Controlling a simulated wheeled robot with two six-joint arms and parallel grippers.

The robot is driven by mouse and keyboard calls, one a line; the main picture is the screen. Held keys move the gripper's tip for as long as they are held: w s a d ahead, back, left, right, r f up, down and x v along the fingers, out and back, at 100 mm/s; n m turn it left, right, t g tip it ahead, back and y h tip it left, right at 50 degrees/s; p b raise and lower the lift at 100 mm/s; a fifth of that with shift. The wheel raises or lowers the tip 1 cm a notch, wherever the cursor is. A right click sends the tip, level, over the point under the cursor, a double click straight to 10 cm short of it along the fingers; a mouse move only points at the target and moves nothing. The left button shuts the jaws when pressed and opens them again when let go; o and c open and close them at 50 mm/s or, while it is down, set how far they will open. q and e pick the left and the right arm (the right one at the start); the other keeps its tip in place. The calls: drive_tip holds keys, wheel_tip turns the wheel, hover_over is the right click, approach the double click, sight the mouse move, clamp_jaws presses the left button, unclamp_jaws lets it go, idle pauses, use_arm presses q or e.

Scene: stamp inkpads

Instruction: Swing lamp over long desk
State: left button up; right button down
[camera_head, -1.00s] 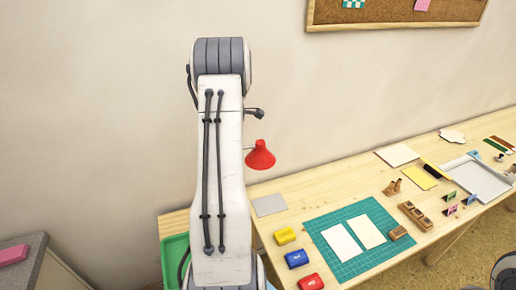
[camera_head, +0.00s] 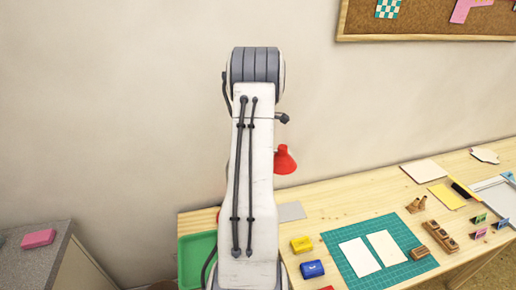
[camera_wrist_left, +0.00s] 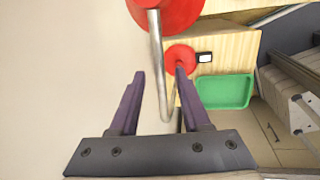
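The lamp's red shade (camera_head: 285,161) shows in the head view just right of my raised arm, above the desk (camera_head: 345,200); my arm hides most of the lamp. In the left wrist view the red shade (camera_wrist_left: 168,12) is at the top, and the grey bent neck (camera_wrist_left: 157,60) runs down from it and curves back towards the round red base (camera_wrist_left: 181,57). My left gripper (camera_wrist_left: 159,71) has its two purple fingers apart, with the neck showing between them; I cannot tell if either touches it. My right gripper is not in view.
A green tray (camera_head: 193,262) is at the desk's left end. Yellow (camera_head: 302,244) and blue (camera_head: 312,269) inkpads stand beside the green cutting mat (camera_head: 398,275). A grey-topped cabinet (camera_head: 30,262) with a pink block (camera_head: 38,238) is at the left. A corkboard (camera_head: 420,20) hangs above.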

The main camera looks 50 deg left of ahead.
use_arm(q)
drive_tip(key=shift+r, duration=0.4)
wheel_tip(320, 180, up, 10)
drive_tip(key=d+b, duration=0.1)
drive_tip(key=b, duration=0.2)
drive_tip(key=shift+s+d+f, duration=0.25)
drive_tip(key=shift+s+d, duration=0.15)
drive_tip(key=shift+s, duration=0.05)
